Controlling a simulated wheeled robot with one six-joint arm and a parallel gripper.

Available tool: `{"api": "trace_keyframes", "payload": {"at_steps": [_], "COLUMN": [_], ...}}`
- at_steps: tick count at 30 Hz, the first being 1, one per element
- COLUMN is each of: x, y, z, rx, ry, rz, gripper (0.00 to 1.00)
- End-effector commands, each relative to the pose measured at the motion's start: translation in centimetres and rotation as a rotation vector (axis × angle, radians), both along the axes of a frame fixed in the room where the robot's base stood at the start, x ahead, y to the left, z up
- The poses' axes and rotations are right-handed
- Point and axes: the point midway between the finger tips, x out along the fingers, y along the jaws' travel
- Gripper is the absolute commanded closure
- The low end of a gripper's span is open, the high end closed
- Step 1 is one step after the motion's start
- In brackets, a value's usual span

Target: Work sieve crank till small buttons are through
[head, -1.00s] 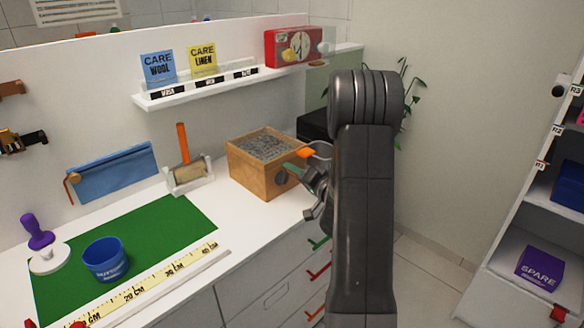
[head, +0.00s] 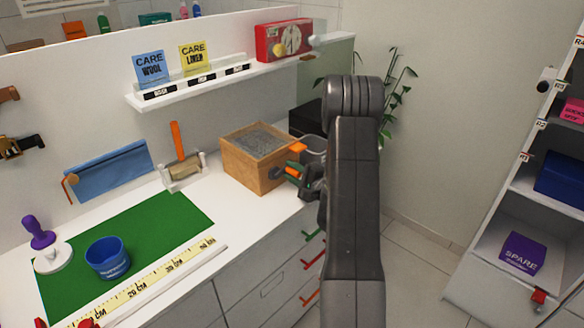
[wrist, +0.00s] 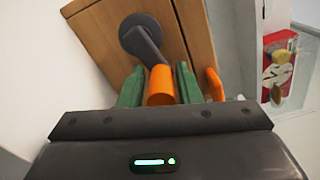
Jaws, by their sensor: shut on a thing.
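The sieve is a wooden box (head: 252,176) on the white counter, with a grey surface (head: 256,141) inside its open top. Single buttons are too small to make out. Its crank has a dark round hub and arm (wrist: 141,36) on the box's side and an orange handle (wrist: 160,86). My gripper (head: 291,173) is at the box's right front side. In the wrist view its green fingers (wrist: 160,78) are shut on the orange crank handle, one on each side. The handle is partly hidden in the head view.
A second orange piece (head: 298,147) juts from the box near a pale rim. A blue cup (head: 107,262) stands on the green mat (head: 180,222). A roller (head: 184,172) stands left of the box. Drawers with coloured handles lie below the counter. A red radio-like box (head: 283,42) is on the shelf.

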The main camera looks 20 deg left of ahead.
Motion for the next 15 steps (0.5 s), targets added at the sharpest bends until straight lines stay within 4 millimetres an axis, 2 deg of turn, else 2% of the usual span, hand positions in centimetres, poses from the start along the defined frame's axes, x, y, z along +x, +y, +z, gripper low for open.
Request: {"api": "trace_keyframes", "payload": {"at_steps": [1,15], "x": [-0.02,0.22], "y": [0.22,0.21], "z": [0.41,0.01], "rx": [0.018,0.087], "ry": [0.023,0.170], "rz": [0.007,0.006], "gripper": [0.92,0.91]}}
